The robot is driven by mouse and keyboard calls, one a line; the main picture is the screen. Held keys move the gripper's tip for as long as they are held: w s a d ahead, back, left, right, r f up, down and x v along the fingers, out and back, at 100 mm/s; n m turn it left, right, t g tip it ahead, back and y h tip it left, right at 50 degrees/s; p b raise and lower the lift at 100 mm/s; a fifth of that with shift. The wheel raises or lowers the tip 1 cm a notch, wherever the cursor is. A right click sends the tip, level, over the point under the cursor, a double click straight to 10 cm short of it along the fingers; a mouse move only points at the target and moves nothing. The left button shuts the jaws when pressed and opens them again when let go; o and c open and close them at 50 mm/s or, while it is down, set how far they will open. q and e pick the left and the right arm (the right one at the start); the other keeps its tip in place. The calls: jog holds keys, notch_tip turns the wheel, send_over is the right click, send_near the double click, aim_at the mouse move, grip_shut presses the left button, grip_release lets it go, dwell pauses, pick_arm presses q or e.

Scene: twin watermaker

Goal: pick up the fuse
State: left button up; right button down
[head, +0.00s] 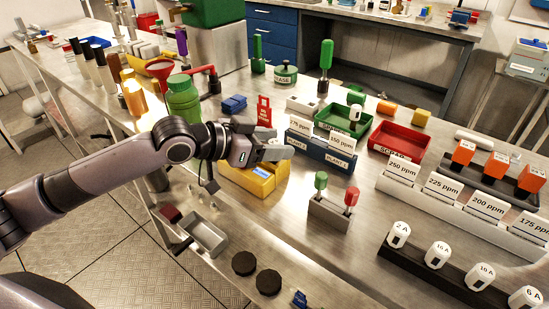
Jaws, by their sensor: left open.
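Several white fuses stand in a dark rack (436,270) at the lower right. Their labels read 2 A (398,235), 16 A (437,254), 10 A (480,277) and 6 A (524,299). My left gripper (279,147) is open above the bench, over the yellow device (262,181) and left of the blue labelled bin (318,154). It is well to the upper left of the fuses and touches none of them. No object shows between its fingers. My right gripper is not in view.
A grey stand (328,213) with green and red handles lies between my gripper and the fuse rack. A white rack of ppm labels (455,207) is behind the fuses. A red scrap tray (401,141) and green tray (345,121) stand farther back. Bare bench lies left of the fuses.

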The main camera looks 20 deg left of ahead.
pick_arm(q)
jog(key=shift+w+d+f, duration=0.1)
jog(key=shift+w+d, duration=0.1)
jog(key=c, duration=1)
jog(key=shift+c, duration=0.2)
